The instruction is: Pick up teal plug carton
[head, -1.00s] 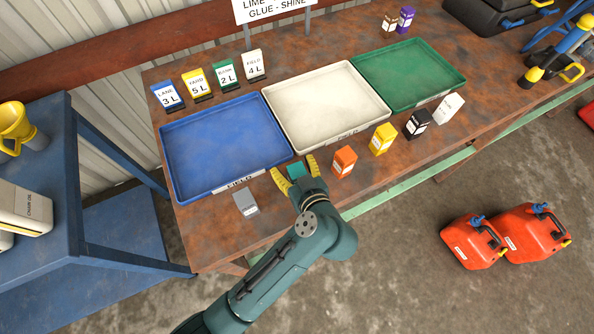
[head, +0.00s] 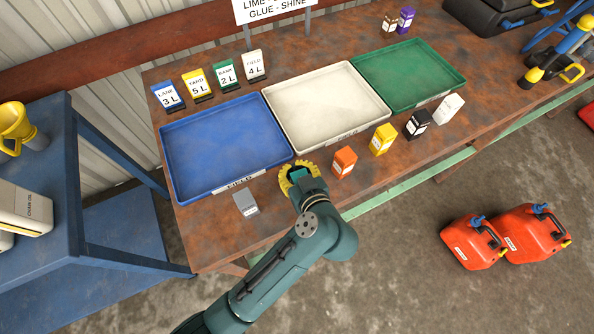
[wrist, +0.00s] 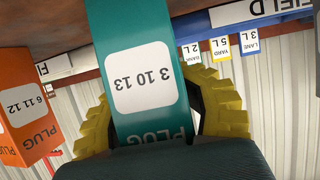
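The teal plug carton (wrist: 166,28) fills the middle of the wrist view, its white label reading "3 10 13" and the word PLUG upside down. My gripper (wrist: 165,115) has its yellow ribbed fingers closed in against both sides of the carton. In the head view my gripper (head: 298,174) is over the table's front part, between the grey carton and the orange carton, and its yellow fingers and palm largely hide the teal carton. I cannot see any clear gap under the carton.
A grey carton (head: 246,203) stands to the left and an orange carton (head: 344,161) to the right. Yellow (head: 382,139), black (head: 418,124) and white (head: 449,108) cartons stand further right. Blue (head: 180,194), white (head: 290,148) and green (head: 392,107) trays lie behind.

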